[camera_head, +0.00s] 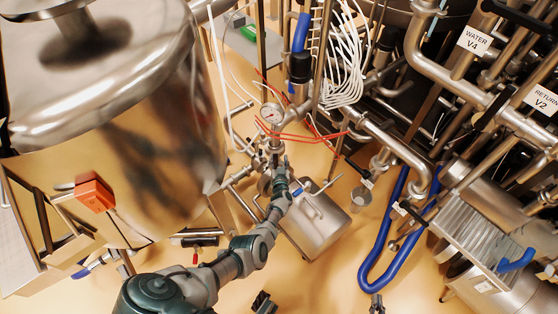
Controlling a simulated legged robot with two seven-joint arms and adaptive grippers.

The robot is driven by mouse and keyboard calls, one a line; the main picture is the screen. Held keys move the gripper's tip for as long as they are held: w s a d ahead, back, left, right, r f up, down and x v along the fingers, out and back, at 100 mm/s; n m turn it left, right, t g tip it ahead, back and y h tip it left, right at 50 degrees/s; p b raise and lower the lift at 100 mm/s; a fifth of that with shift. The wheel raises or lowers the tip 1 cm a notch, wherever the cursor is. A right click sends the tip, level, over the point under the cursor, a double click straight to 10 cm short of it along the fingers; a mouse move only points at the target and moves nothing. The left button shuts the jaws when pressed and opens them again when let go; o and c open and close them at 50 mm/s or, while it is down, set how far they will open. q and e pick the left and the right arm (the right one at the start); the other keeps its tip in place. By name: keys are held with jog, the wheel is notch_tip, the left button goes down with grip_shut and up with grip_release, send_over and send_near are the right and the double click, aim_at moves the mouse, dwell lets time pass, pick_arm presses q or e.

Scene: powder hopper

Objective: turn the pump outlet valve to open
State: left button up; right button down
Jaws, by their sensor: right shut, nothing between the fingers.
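My left arm reaches up from the bottom left, and its gripper (279,160) is at the vertical steel pipe under the round pressure gauge (271,113). Its fingers are small and dark against the pipework, and I cannot tell whether they are open or touch anything. A steel box-like unit (318,222), perhaps the pump, stands just right of this arm, with a thin lever-like part (322,187) above it. I cannot make out which fitting is the pump outlet valve. What seems to be my right gripper (377,302) shows only its tip at the bottom edge, shut and empty.
A large steel hopper (125,130) with an orange box (94,195) fills the left. Red cables (290,134) spread near the gauge. A blue hose (367,262) loops right of centre. Pipes labelled WATER V4 (474,40) and RETURN V2 (543,100) crowd the right. Lower-middle floor is mostly clear.

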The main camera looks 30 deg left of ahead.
pick_arm(q)
jog(key=f+v, duration=0.1)
jog(key=v, duration=0.6)
jog(key=shift+s+d+r, duration=0.2)
jog(key=shift+d+r, duration=0.05)
jog(key=shift+r, duration=0.2)
jog(key=shift+a, duration=0.1)
dwell(0.3)
